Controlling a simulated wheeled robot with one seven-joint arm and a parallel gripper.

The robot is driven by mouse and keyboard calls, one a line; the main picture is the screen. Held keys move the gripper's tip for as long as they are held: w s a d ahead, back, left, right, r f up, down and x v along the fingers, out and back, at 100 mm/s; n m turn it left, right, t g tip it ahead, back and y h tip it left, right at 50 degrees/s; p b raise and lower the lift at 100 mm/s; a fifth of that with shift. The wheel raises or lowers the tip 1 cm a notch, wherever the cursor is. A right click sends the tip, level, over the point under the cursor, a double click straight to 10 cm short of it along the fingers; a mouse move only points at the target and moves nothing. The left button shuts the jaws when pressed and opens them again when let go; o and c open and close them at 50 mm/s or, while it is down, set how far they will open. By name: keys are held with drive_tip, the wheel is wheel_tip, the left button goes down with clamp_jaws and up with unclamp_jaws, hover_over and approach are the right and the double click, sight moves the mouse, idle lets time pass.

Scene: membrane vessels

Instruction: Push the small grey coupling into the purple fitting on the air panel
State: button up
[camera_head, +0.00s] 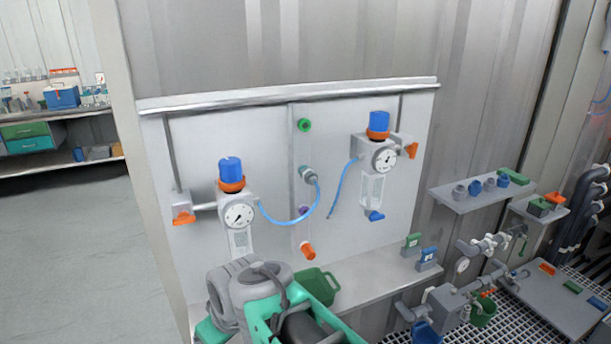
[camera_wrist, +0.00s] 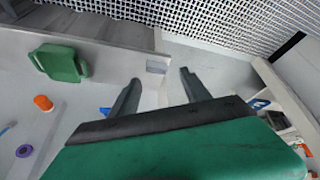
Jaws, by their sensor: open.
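The white air panel (camera_head: 265,150) carries a central column of fittings. The purple fitting (camera_head: 303,210) is low on this column, partly behind a blue hose; it also shows as a purple ring in the wrist view (camera_wrist: 24,151). A small grey coupling (camera_head: 308,174) at the end of the blue hose from the left regulator sits at the fitting position above the purple one. Another blue hose hangs from the right regulator, its end (camera_head: 330,216) too small to make out. My gripper (camera_wrist: 160,77) is open, with nothing seen held, to the right of the purple fitting in the wrist view.
A green fitting (camera_head: 304,125) is above and an orange fitting (camera_head: 308,250) below. Gauged regulators (camera_head: 238,214) (camera_head: 383,157) flank the column. A green bin (camera_head: 317,286) stands on the ledge (camera_head: 375,282) below. A small shelf (camera_head: 478,195) holds several small parts at right.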

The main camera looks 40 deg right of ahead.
drive_tip(key=w+d+r+n+t+b, duration=0.2)
drive_tip(key=w+d+r+n+t, duration=0.15)
drive_tip(key=w+d, duration=0.5)
drive_tip(key=n+t+h+b, duration=0.4)
drive_tip(key=n+t+h, duration=0.2)
drive_tip(key=n+t, duration=0.3)
approach(310, 177)
drive_tip(key=w+d, duration=0.2)
drive_tip(key=shift+s+a+f+y, duration=0.15)
drive_tip(key=shift+a+f+y, duration=0.1)
drive_tip(key=shift+f+y, duration=0.05)
